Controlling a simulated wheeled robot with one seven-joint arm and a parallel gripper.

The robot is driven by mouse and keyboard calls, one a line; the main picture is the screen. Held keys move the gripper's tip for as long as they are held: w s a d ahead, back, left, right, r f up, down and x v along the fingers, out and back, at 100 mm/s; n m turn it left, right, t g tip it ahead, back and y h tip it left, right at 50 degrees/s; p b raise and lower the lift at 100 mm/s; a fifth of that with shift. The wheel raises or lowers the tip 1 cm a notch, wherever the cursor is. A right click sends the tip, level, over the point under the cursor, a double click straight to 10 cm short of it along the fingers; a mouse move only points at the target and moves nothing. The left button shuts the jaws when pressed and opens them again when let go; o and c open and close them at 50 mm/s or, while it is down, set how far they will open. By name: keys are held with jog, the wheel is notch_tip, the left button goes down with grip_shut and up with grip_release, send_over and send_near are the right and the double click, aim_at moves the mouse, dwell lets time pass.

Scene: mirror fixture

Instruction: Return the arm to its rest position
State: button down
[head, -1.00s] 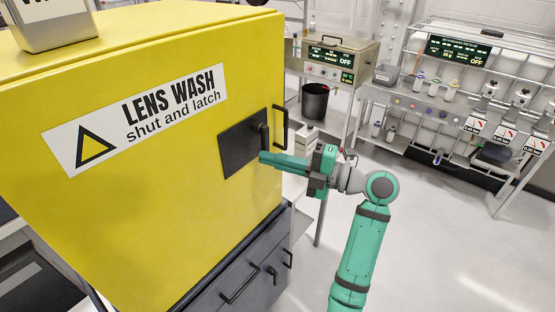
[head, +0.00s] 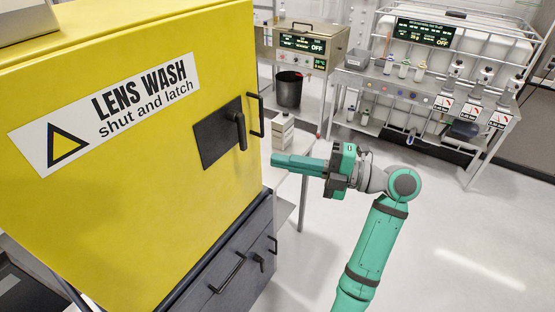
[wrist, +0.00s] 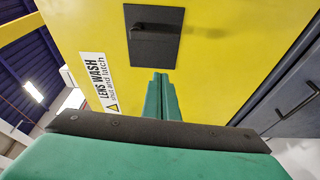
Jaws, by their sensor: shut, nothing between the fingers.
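My green arm reaches up from the lower right in the head view. My gripper (head: 274,162) is shut and empty, pointing left, apart from the yellow cabinet. Its two fingers (wrist: 162,97) lie together in the wrist view. The yellow lens wash cabinet (head: 120,225) fills the left of the head view, its door looking shut. Its black latch handle (head: 240,130) stands upright on a dark plate (head: 212,140), beside a black pull handle (head: 259,115). The dark plate also shows ahead of the fingers in the wrist view (wrist: 165,55).
Dark grey drawers (head: 215,265) stand below the cabinet. A bench with a beige instrument (head: 307,45), a black bin (head: 288,90) and a metal rack of bottles (head: 440,60) stand behind. The pale floor (head: 470,240) to the right of my arm is clear.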

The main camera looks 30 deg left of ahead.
jog(key=w+f+m+t, duration=0.2)
jog(key=f+m+t, duration=0.4)
jog(key=f+m, duration=0.3)
jog(key=w+f+m+t, duration=0.2)
jog(key=f+m+t, duration=0.4)
jog(key=f, duration=0.4)
jog(key=s+d+f+m+t+h, duration=0.3)
jog(key=d+f+m+h, duration=0.1)
jog(key=f+m, duration=0.4)
jog(key=s+d+f+m+t+h, duration=0.25)
jog(key=d+f+m+h, duration=0.2)
jog(key=f, duration=0.45)
jog(key=s+d+f+m+t+h, duration=0.1)
jog(key=s+d+f+m+h, duration=0.25)
jog(key=s+d, duration=0.35)
jog(key=s+d+f+m+t+h, duration=0.1)
jog(key=s+d+f+m+h, duration=0.3)
jog(key=s, duration=0.6)
jog(key=s+d+r+m+t+h, duration=0.1)
jog(key=s+d+r+m, duration=0.2)
jog(key=s+r, duration=0.9)
jog(key=shift+s+d+r+m+h, duration=0.2)
jog(key=shift+s+d+m+h, duration=0.1)
jog(key=shift+s+d, duration=0.5)
